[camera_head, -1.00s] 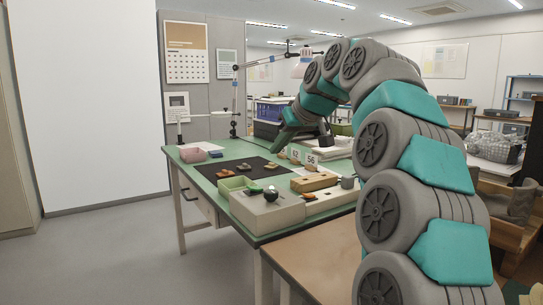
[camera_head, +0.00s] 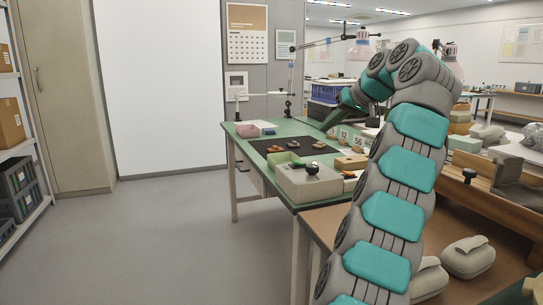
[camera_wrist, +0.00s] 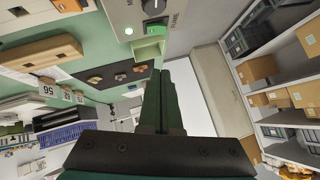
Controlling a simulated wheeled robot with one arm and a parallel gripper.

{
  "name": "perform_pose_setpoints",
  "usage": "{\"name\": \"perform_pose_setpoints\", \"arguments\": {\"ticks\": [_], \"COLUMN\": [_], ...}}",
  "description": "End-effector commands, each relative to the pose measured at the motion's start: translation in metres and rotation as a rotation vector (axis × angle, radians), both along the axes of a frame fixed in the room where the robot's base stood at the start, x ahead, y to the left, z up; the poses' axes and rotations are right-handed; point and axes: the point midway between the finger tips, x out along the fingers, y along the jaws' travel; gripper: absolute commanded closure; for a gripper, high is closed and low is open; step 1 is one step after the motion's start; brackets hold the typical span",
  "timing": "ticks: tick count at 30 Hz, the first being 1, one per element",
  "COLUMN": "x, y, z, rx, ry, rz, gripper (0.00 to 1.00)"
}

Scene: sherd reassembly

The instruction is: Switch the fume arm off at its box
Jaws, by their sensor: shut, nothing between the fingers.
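A light grey control box (camera_head: 300,185) with a dark round knob (camera_head: 313,169) stands on the near edge of the green table. In the wrist view the box face (camera_wrist: 122,12) is cut off at the top, with a dark knob (camera_wrist: 154,6) and a small pale round spot (camera_wrist: 128,31); its lettering is only partly visible. My gripper (camera_wrist: 161,72) is shut and empty, below and apart from the box face in that picture. In the head view my gripper (camera_head: 330,118) is over the table, behind the box. A jointed arm with a pale hood (camera_head: 361,47) rises at the back.
The green table (camera_head: 243,143) holds a black mat with sherds (camera_head: 275,146), numbered cards (camera_head: 343,133) and a small green tray. Shelves (camera_head: 20,150) stand far left; the floor (camera_head: 150,240) there is clear.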

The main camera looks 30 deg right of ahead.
Motion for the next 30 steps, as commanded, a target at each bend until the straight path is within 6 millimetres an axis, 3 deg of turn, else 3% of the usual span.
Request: {"name": "perform_pose_setpoints", "arguments": {"ticks": [4, 17, 30], "x": [-0.007, -0.003, 0.051], "y": [-0.009, -0.008, -0.002], "z": [0.0, -0.005, -0.055], "rx": [0.003, 0.004, 0.003], "ry": [-0.002, 0.0, 0.0], "rz": [-0.017, -0.014, -0.013], "gripper": [1.0, 1.0, 1.0]}}
